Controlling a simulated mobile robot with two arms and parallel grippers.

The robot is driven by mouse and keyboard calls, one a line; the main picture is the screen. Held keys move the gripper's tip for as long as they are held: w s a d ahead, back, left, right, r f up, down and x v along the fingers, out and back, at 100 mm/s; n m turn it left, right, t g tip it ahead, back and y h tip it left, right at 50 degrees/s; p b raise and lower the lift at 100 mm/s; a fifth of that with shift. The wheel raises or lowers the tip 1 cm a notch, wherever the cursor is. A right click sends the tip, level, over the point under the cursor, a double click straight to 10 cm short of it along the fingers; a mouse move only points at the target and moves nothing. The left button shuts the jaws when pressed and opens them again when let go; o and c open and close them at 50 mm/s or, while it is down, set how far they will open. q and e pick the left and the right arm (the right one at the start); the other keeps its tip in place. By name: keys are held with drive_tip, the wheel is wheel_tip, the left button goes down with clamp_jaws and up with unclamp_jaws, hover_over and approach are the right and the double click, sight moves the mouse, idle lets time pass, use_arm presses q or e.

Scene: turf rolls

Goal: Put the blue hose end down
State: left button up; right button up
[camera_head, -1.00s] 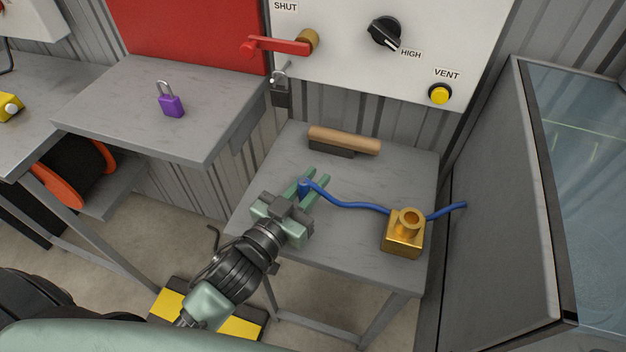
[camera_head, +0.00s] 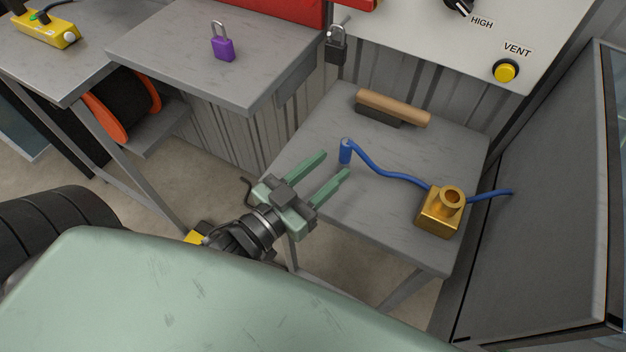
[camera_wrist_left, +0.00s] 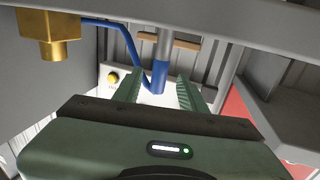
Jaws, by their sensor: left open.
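The blue hose end (camera_head: 345,151) stands upright on the grey table (camera_head: 330,205), and its hose bends down and runs right to the brass block (camera_head: 440,212). My left gripper (camera_head: 336,164) is open and empty, just short of the hose end, with its two green fingers pointing towards it. In the left wrist view the hose end (camera_wrist_left: 159,78) shows between and beyond the open fingers, and the brass block (camera_wrist_left: 50,35) is at upper left. My right gripper is not in view.
A wooden-handled brush (camera_head: 393,108) lies at the table's back. A wall panel with a yellow VENT button (camera_head: 506,71) is behind. A purple padlock (camera_head: 222,48) stands on the higher table at left. A grey, glazed panel (camera_head: 545,210) borders the right. The table's front left is clear.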

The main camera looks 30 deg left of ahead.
use_arm(q)
drive_tip(key=shift+v, duration=1.8)
